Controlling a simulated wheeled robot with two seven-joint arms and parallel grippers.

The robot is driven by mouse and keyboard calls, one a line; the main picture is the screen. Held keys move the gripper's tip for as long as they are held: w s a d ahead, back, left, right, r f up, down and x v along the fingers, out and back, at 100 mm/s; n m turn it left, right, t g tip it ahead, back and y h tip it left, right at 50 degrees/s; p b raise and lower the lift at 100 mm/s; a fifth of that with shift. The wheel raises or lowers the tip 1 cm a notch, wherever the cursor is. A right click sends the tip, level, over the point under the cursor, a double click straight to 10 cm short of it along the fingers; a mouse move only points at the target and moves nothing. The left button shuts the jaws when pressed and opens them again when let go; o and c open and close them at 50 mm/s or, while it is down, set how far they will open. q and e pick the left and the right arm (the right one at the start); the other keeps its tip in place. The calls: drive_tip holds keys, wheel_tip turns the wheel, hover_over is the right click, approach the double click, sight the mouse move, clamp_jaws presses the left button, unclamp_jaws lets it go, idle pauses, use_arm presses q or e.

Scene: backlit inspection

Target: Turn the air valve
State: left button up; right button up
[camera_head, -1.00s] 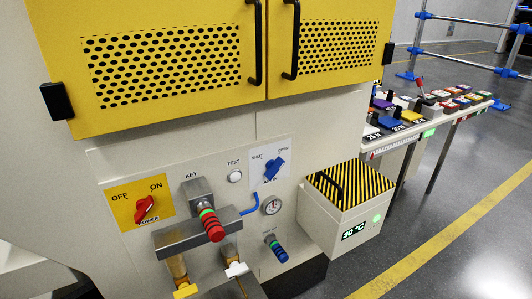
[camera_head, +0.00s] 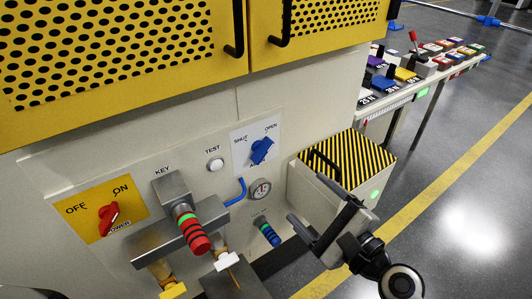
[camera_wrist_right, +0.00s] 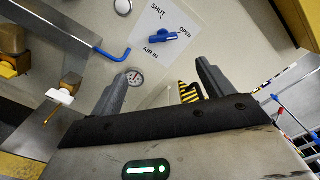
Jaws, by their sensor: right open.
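The air valve is a blue handle (camera_head: 261,151) on a white plate marked SHUT and OPEN, on the machine's light front panel. In the right wrist view the blue handle (camera_wrist_right: 163,37) lies ahead of the fingers, above the AIR IN label, its right end toward OPEN. My right gripper (camera_head: 320,203) is open and empty, below and to the right of the valve, apart from it. Its two fingers (camera_wrist_right: 162,72) also show in the right wrist view with clear space between them. My left gripper is not in view.
Left of the valve are a TEST button (camera_head: 215,165), a key unit with a red-ringed grip (camera_head: 195,235) and a red power switch (camera_head: 108,217). A gauge (camera_head: 259,190) and a blue-ringed knob (camera_head: 268,234) sit below. A striped box (camera_head: 340,155) stands right, close behind my right gripper.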

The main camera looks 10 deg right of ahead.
sight(265, 154)
drive_tip(key=shift+m, duration=0.4)
drive_tip(key=x, duration=0.5)
drive_tip(key=p+x, duration=0.1)
drive_tip(key=x, duration=0.4)
drive_tip(key=p+x, duration=0.1)
drive_tip(key=x, duration=0.5)
drive_tip(key=shift+r, duration=0.35)
drive_tip(key=c, duration=1)
